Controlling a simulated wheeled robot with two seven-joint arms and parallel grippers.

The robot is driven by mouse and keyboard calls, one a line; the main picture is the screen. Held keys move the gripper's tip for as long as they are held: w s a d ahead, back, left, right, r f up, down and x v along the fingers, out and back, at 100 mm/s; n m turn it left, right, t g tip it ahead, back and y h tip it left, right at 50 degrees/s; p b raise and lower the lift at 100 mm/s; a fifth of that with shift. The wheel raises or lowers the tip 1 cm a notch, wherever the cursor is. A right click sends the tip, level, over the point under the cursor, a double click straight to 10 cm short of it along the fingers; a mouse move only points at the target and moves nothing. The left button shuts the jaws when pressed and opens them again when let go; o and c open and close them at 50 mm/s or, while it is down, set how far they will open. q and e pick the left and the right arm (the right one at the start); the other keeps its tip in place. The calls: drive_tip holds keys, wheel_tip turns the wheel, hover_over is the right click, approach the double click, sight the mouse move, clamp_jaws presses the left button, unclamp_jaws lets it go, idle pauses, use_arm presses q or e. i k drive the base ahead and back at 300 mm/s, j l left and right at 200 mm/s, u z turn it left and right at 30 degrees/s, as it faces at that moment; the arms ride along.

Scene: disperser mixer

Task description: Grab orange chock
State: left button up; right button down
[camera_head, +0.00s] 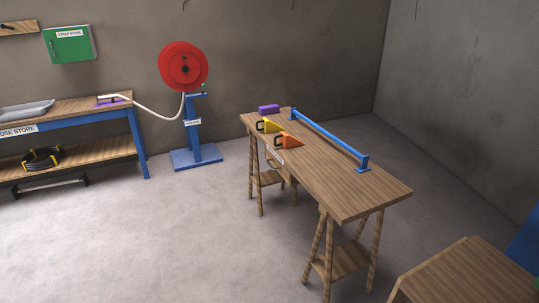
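The orange chock (291,142) is a small wedge with a dark handle on its left side. It sits on the wooden trestle table (340,184), near the left edge of the top. A similar yellow chock (271,126) with a dark handle stands just behind it, further toward the table's far end. Neither of my grippers shows in the head view, and nothing is seen touching the orange chock.
A blue rail (328,136) runs along the table's right side. A purple block (269,109) lies at the far end. A red reel (184,67) on a blue stand and a workbench (70,107) are at left. Floor left of the table is clear. Another wooden top (470,275) is bottom right.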

sight(286, 140)
drive_tip(key=i+j+z, duration=0.2)
drive_tip(key=i, duration=0.5)
drive_tip(key=i+j, duration=0.1)
drive_tip(key=i, duration=0.2)
drive_tip(key=i+j+u, duration=0.1)
drive_tip(key=i, duration=0.2)
